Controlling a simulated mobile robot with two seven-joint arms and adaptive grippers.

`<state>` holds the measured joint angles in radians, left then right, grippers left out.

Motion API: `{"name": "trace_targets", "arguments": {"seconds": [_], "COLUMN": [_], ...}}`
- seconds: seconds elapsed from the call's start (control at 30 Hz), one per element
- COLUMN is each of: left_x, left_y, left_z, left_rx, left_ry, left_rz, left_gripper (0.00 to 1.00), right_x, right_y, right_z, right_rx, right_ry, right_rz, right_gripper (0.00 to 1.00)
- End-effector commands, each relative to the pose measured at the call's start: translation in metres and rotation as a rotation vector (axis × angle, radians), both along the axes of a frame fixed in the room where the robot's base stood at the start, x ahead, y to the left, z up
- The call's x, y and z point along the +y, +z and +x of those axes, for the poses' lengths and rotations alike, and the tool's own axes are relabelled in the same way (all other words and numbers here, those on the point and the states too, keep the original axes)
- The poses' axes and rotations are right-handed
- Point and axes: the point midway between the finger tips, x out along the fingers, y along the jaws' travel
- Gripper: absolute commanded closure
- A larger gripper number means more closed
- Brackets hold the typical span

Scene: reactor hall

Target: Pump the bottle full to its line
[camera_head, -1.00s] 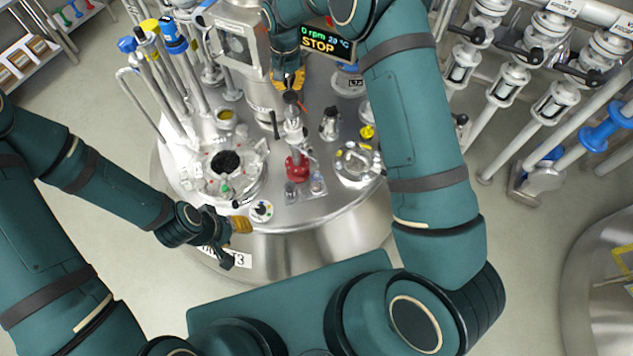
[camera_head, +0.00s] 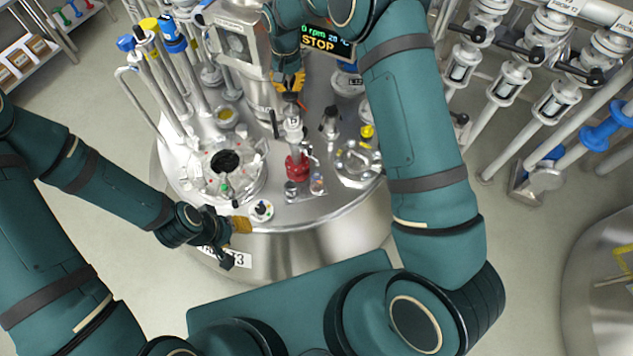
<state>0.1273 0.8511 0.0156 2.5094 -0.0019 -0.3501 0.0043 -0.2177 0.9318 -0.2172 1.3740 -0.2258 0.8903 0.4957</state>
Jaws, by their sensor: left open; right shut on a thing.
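A slim upright pump (camera_head: 294,130) with a red collar (camera_head: 297,165) stands on the steel vessel lid near its front. My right gripper (camera_head: 291,94), with orange fingers, is over its top and is shut on what looks like the dark pump handle; the fingers partly hide it. A small clear bottle (camera_head: 317,184) appears to stand at the pump's foot, right of a small grey round part (camera_head: 291,188). Its fill level and line are too small to make out. My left gripper (camera_head: 234,243) is open and empty at the lid's front left edge.
A large round port (camera_head: 225,162) lies left of the pump and a clamped steel port (camera_head: 358,160) lies right. Tall pipes with blue and yellow caps (camera_head: 172,35) rise at the back left. A display (camera_head: 322,42) reads STOP. Valve piping (camera_head: 555,100) fills the right.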

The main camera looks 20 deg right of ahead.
Motion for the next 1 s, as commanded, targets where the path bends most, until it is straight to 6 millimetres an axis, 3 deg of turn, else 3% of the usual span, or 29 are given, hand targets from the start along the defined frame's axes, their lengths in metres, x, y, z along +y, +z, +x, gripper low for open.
{"name": "trace_targets", "arguments": {"seconds": [1.0], "left_x": [0.0], "left_y": [-0.022], "left_z": [0.0], "left_rx": [0.0], "left_ry": [0.0], "left_rz": [0.0], "left_gripper": [0.55], "right_x": [0.0], "right_y": [-0.038], "right_z": [0.0], "right_rx": [0.001], "right_ry": [0.0], "right_rz": [-0.001], "right_gripper": [1.0]}}
